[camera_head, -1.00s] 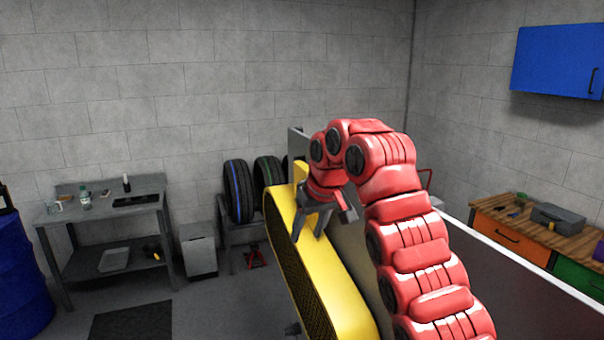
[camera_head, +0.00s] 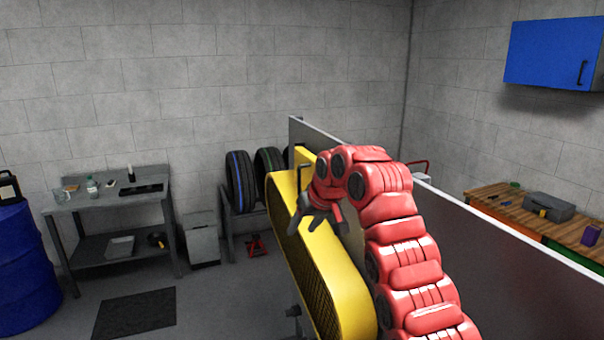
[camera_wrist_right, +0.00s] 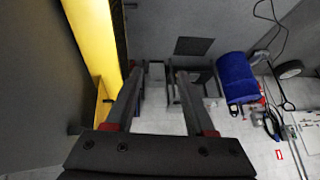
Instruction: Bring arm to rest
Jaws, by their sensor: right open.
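My right arm is red and segmented and rises from the lower right in the head view, bent over at the top. Its gripper (camera_head: 318,222) hangs down in front of the yellow guard (camera_head: 338,275). In the right wrist view the two dark fingers (camera_wrist_right: 158,98) are spread apart with nothing between them. The yellow guard (camera_wrist_right: 92,35) runs close along the left of the fingers there. Whether the gripper touches it, I cannot tell. My left gripper is not in view.
A grey panel (camera_head: 480,235) stands behind and right of the arm. A grey workbench (camera_head: 105,205) and blue drum (camera_head: 25,265) stand at left, tyres (camera_head: 240,182) by the wall. A wooden-topped bench (camera_head: 520,208) is at right. Floor at left is open.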

